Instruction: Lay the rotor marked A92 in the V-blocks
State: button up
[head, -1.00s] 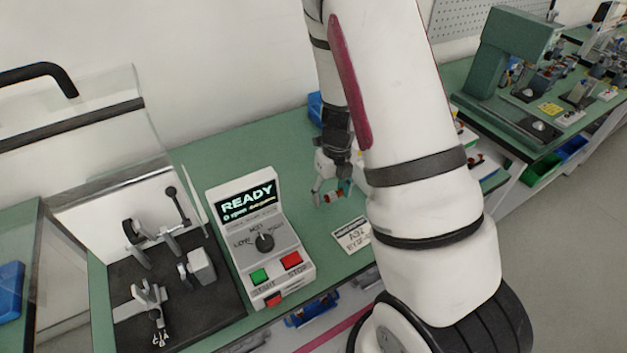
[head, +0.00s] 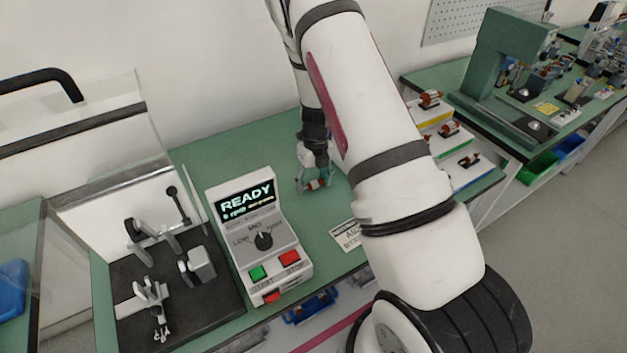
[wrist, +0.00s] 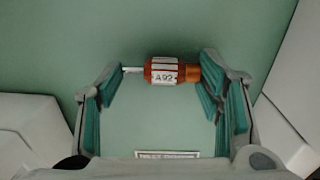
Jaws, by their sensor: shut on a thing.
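The rotor marked A92 (wrist: 162,72) has a copper-coloured body, a white label band and a pale shaft. It lies crosswise between my fingertips in the wrist view, an end at each finger. My gripper (wrist: 166,74) is shut on it. In the head view, my gripper (head: 313,186) holds the rotor over the green bench, right of the control box. The test fixture's black plate (head: 205,318) is at the far left. It bears upright grey supports (head: 150,290); I cannot make out for certain which are the V-blocks.
The control box (head: 258,240) reads READY and stands between my gripper and the fixture. A clear guard (head: 110,150) rises behind the fixture. A printed card (head: 350,236) lies at the bench front. More rotors (head: 448,128) sit on coloured stepped trays at right.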

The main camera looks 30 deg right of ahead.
jog(key=o, duration=1.6)
jog(key=shift+f, duration=0.15)
